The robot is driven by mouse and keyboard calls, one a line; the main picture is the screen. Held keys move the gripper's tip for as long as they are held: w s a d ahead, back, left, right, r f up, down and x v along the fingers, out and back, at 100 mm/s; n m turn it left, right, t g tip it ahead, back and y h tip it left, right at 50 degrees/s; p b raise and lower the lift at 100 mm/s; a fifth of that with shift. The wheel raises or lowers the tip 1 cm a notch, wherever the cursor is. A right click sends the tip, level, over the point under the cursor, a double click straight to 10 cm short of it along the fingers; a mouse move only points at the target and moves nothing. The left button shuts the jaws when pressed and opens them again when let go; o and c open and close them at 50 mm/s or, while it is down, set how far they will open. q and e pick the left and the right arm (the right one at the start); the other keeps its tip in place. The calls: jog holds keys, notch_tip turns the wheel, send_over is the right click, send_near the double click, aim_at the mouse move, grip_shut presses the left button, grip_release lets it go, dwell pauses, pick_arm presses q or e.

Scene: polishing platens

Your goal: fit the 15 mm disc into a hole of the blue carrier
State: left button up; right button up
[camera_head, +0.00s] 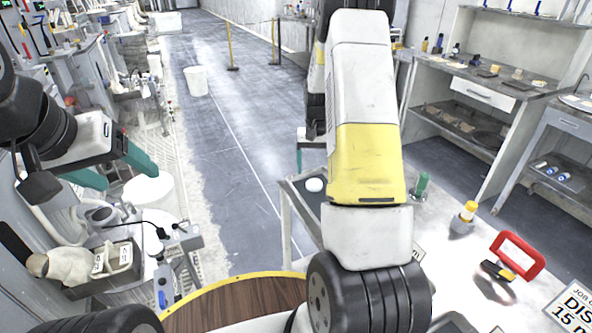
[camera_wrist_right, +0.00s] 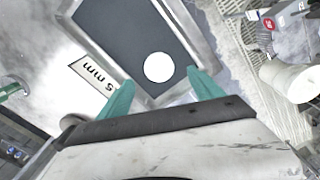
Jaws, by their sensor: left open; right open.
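A white round disc (camera_head: 315,185) lies on a dark tray with a grey rim (camera_head: 287,184). In the right wrist view the disc (camera_wrist_right: 158,67) lies on the dark tray floor, just beyond and between my fingertips, and appears untouched. My right gripper (camera_wrist_right: 163,88) is open and empty over the tray's near edge; in the head view my own arm hides most of it. My left gripper (camera_head: 113,170) is open and empty at the left. I cannot make out the blue carrier in either view.
A job card (camera_head: 572,312) reading "DISC 15 mm" lies at the bench's right. A red frame (camera_head: 517,254), a yellow-topped item (camera_head: 467,212) and a green item (camera_head: 421,186) stand on the bench. A wooden round surface (camera_head: 240,305) is at the front.

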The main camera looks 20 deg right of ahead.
aim_at(314, 183)
notch_tip(314, 183, down, 6)
jog(key=shift+r, duration=0.25)
jog(key=shift+c, duration=0.3)
jog(key=c, duration=1.5)
